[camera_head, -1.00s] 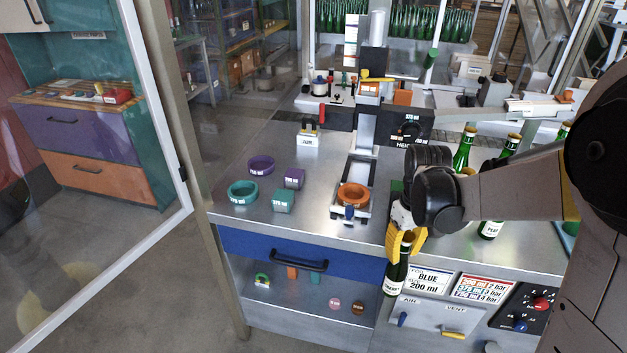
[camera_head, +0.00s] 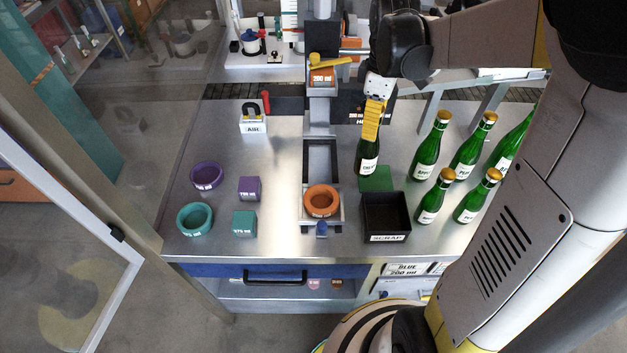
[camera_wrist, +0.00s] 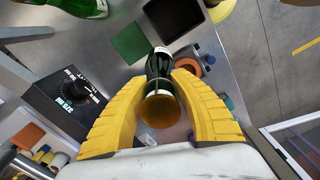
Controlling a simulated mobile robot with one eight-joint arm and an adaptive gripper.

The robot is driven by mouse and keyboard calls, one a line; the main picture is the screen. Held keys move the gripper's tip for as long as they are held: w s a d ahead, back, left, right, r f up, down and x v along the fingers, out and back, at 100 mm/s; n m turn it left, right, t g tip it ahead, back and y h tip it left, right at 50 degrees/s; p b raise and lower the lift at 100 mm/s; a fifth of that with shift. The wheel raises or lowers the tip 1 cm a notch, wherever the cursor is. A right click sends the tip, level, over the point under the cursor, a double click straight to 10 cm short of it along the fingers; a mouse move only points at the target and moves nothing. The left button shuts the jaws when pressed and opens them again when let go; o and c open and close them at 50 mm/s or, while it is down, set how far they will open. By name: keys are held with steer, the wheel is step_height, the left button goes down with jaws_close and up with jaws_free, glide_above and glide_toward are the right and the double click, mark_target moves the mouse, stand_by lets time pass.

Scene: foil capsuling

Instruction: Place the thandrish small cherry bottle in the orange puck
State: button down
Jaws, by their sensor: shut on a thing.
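My gripper (camera_head: 372,118) has yellow fingers and is shut on a small green bottle with a white label (camera_head: 368,166). It holds the bottle upright by its upper part, and the fingers hide its neck in the head view. The bottle is right of and behind the orange puck (camera_head: 322,201), near the green pad. In the wrist view the bottle (camera_wrist: 159,64) is between the yellow fingers (camera_wrist: 160,105), its gold cap towards the camera. The orange puck is an open ring on the metal slide. In the wrist view it is partly hidden (camera_wrist: 187,64).
A black scrap bin (camera_head: 385,238) stands right of the puck, with a green pad (camera_head: 377,179) behind it. Several green bottles (camera_head: 433,148) stand at the right. Purple (camera_head: 207,176) and teal (camera_head: 194,218) rings and two blocks (camera_head: 244,224) lie left.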

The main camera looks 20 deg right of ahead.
steer(key=a+f+b, duration=0.1)
steer(key=a+f, duration=0.9)
steer(key=a, duration=0.1)
steer(key=shift+w+a+f, duration=0.2)
steer(key=shift+a+f, duration=0.15)
steer(key=shift+f, duration=0.05)
steer(key=c, duration=1.6)
jaws_free()
steer(key=shift+f, duration=0.15)
steer(key=o, duration=0.5)
steer(key=shift+c, duration=0.2)
